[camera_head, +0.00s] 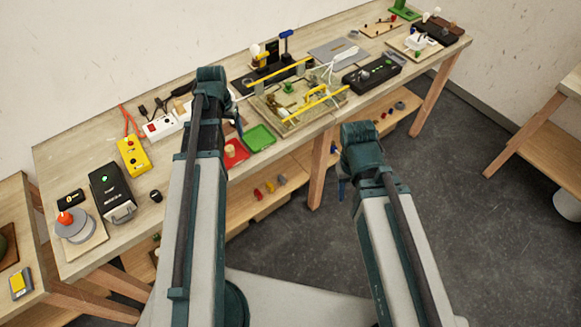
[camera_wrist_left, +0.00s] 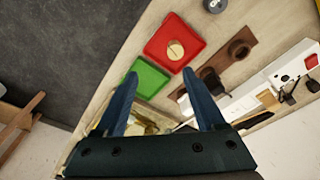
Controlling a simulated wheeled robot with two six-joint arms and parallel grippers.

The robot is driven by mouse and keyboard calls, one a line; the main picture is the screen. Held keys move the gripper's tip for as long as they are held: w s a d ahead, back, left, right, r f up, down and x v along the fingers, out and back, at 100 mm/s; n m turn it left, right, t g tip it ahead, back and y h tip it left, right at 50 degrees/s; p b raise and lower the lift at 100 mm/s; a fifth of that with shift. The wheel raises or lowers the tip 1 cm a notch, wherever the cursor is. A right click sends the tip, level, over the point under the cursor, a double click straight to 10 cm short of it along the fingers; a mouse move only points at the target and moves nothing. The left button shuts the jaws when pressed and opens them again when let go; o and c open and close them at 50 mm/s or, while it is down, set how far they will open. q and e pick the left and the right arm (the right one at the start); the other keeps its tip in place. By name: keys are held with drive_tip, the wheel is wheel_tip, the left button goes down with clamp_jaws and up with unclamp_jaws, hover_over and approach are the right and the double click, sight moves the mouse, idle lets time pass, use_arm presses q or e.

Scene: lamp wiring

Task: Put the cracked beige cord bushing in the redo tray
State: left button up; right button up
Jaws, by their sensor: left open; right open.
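A round beige bushing (camera_wrist_left: 175,50) with a dark line across its face sits in the red tray (camera_wrist_left: 155,48) in the left wrist view. In the head view the beige bushing (camera_head: 229,150) stands in the red tray (camera_head: 241,158), beside the green tray (camera_head: 259,138). The green tray (camera_wrist_left: 150,77) is also in the left wrist view. My left gripper (camera_wrist_left: 159,78) is open and empty above the trays; its fingers are mostly hidden by the arm in the head view. My right gripper (camera_head: 341,187) is open and empty, off the bench front.
A brown board (camera_wrist_left: 222,66) with dark brown cups lies beside the red tray. A white power strip (camera_head: 161,127), a yellow box (camera_head: 133,156) and a black device (camera_head: 112,193) stand left of my left arm. A yellow-barred fixture (camera_head: 293,100) stands right of the green tray.

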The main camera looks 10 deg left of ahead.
use_arm(q)
drive_tip(key=s+d+m, duration=0.1)
drive_tip(key=s+d, duration=0.3)
drive_tip(key=d, duration=0.5)
drive_tip(key=s+d+m+g, duration=0.1)
drive_tip(key=s+d+m, duration=0.1)
drive_tip(key=s+d, duration=0.3)
drive_tip(key=s+d+m+y, duration=0.1)
drive_tip(key=s+d, duration=0.4)
drive_tip(key=d, duration=0.8)
drive_tip(key=shift+s+d+g, duration=0.15)
drive_tip(key=shift+d+g, duration=0.05)
drive_tip(key=shift+g, duration=0.1)
wheel_tip(320, 180, down, 6)
drive_tip(key=b, duration=0.6)
drive_tip(key=shift+r, duration=0.25)
drive_tip(key=shift+c, duration=0.4)
